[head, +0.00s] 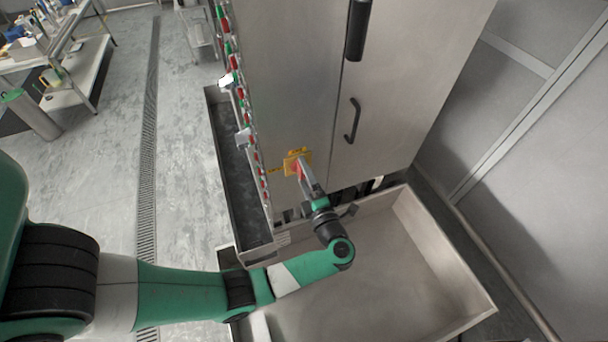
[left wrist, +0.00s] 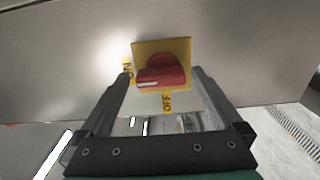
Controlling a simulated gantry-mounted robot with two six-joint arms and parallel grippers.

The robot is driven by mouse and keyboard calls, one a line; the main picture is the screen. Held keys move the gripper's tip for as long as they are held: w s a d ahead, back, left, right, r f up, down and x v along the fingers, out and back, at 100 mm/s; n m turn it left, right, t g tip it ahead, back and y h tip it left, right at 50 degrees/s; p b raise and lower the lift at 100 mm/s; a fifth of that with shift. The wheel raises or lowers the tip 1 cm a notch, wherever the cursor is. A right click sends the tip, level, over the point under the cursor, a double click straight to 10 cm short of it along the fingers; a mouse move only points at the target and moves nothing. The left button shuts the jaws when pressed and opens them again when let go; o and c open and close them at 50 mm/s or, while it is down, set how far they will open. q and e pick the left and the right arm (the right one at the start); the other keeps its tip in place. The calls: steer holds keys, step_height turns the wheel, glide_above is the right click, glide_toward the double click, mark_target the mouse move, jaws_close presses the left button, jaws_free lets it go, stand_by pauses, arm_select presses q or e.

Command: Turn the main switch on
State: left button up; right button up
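The main switch is a red rotary knob (left wrist: 161,72) on a yellow square plate (left wrist: 178,47), with an ON label (left wrist: 127,72) to its left and an OFF label (left wrist: 167,102) below it in the left wrist view. In the head view the yellow plate (head: 297,156) sits low on the grey cabinet front. My left gripper (head: 302,170) is at the switch, its fingers (left wrist: 161,78) apart, one on each side of the knob. I cannot tell whether they touch it. The knob's handle lies roughly level in the wrist view. My right gripper is not in view.
The grey cabinet (head: 290,80) has a black door handle (head: 353,121). A row of red and green buttons (head: 240,100) runs along its left edge. An open metal tray (head: 440,255) lies below, under my left arm. A wall panel (head: 530,190) stands at right.

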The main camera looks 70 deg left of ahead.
arm_select(q)
steer(key=d+b, duration=0.3)
steer(key=d, duration=0.8)
steer(key=shift+s+d, duration=0.2)
steer(key=shift+d, duration=0.1)
